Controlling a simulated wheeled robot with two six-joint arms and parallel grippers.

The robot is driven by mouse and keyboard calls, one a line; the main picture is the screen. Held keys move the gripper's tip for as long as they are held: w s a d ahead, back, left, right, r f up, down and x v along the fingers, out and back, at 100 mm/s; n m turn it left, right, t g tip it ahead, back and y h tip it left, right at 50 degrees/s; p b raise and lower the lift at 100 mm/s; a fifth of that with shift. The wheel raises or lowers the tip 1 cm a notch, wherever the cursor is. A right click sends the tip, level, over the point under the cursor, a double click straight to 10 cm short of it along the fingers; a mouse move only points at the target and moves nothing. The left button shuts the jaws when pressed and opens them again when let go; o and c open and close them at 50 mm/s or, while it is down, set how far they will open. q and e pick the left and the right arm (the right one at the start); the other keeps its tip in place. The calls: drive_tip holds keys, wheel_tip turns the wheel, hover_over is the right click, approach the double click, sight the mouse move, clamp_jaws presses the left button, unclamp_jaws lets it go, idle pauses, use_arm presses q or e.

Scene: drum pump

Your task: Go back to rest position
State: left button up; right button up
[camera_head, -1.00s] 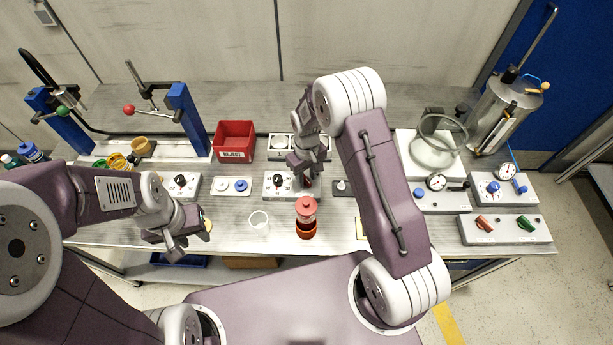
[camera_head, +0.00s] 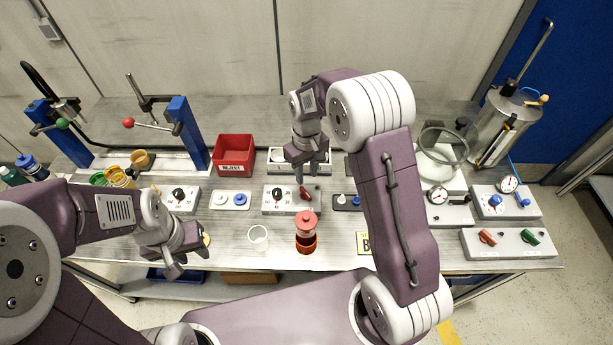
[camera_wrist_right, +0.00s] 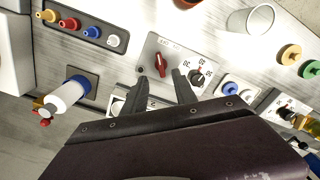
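My right gripper (camera_head: 307,178) points down above a white control box (camera_head: 279,208) with a black dial (camera_head: 276,194) and a red switch (camera_head: 304,193). In the right wrist view its two fingers (camera_wrist_right: 162,90) are apart with nothing between them. The red switch (camera_wrist_right: 160,64) and the black dial (camera_wrist_right: 197,78) lie beyond the fingertips, clear of them.
A clear cup (camera_head: 258,236) and a red-lidded jar (camera_head: 306,226) stand near the bench front. A red bin (camera_head: 234,158) sits behind. Blue press posts (camera_head: 188,135) stand left; a metal tank (camera_head: 502,125) and gauge boxes (camera_head: 443,212) stand right.

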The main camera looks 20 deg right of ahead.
idle(0.3)
wheel_tip(320, 180, up, 4)
drive_tip(key=d, duration=0.1)
drive_tip(key=s+d+f+m, duration=0.1)
drive_tip(key=s+m, duration=0.1)
drive_tip(key=s, duration=0.6)
drive_tip(key=s+d+f+m+t, duration=0.1)
drive_tip(key=s+d+m, duration=0.1)
drive_tip(key=s, duration=0.7)
drive_tip(key=shift+s, duration=0.15)
drive_tip(key=shift+s, duration=0.15)
idle(0.5)
